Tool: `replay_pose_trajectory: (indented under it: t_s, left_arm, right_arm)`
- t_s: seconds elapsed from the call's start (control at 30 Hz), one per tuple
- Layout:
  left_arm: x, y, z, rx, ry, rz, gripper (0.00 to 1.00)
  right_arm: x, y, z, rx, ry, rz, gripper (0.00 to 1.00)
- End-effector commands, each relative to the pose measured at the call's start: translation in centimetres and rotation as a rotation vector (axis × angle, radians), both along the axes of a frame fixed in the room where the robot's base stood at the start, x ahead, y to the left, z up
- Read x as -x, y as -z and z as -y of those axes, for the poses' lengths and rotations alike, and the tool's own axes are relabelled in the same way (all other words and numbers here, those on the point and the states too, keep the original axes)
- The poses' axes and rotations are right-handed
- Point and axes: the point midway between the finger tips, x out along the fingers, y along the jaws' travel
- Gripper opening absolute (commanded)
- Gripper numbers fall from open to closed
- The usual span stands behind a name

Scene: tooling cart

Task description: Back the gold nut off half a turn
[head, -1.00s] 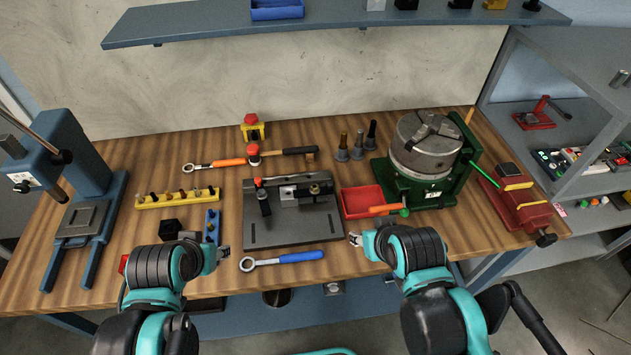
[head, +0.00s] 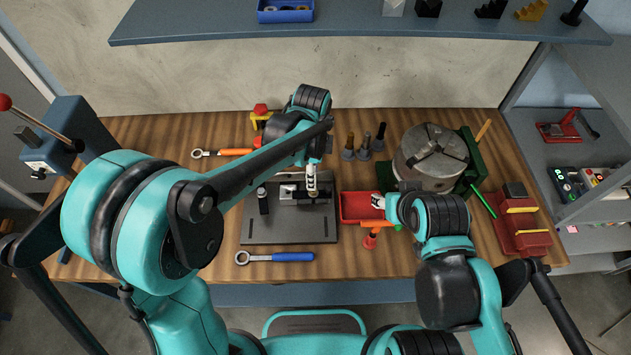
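The dark fixture plate (head: 290,229) lies on the bench, with a grey block (head: 288,196) on it. My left arm reaches across from the left, and its gripper (head: 312,186) points down over the right side of this block, where the gold nut sits. The fingers cover the nut, so I cannot tell whether they touch or grip it. My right gripper (head: 377,201) is at the red tray (head: 354,206); its finger opening is too small to read. A blue-handled ring wrench (head: 280,257) lies in front of the plate.
A red-and-orange piece (head: 371,238) stands in front of the red tray. A green-based chuck (head: 430,158) is at the right, with dark tool holders (head: 364,148) behind the tray. A dark post (head: 262,200) stands on the plate.

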Motion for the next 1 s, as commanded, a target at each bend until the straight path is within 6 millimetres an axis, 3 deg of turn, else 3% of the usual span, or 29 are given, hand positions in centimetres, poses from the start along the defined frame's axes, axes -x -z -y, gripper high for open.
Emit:
replay_pose_trajectory:
  t_s: [0.2,0.4,0.77,0.93,1.0]
  left_arm:
    - [-0.1,3.8,0.0,0.000,-0.002,0.001,0.41]
    - [-0.1,6.3,0.0,0.001,-0.004,0.002,0.41]
    - [0.0,6.9,0.0,0.001,-0.004,0.002,0.41]
    - [0.0,6.9,0.0,0.001,-0.005,0.002,0.00]
    - [0.0,6.9,0.0,0.001,-0.005,0.002,0.00]
  right_arm:
    - [0.0,1.1,0.0,0.000,0.000,0.000,0.43]
    - [0.0,1.6,0.0,0.000,0.000,0.000,0.43]
    - [0.0,1.6,0.0,0.000,0.000,0.000,0.43]
    - [0.0,1.6,0.0,0.000,0.000,0.000,0.43]
    - [0.0,1.6,0.0,0.000,0.000,0.000,0.43]
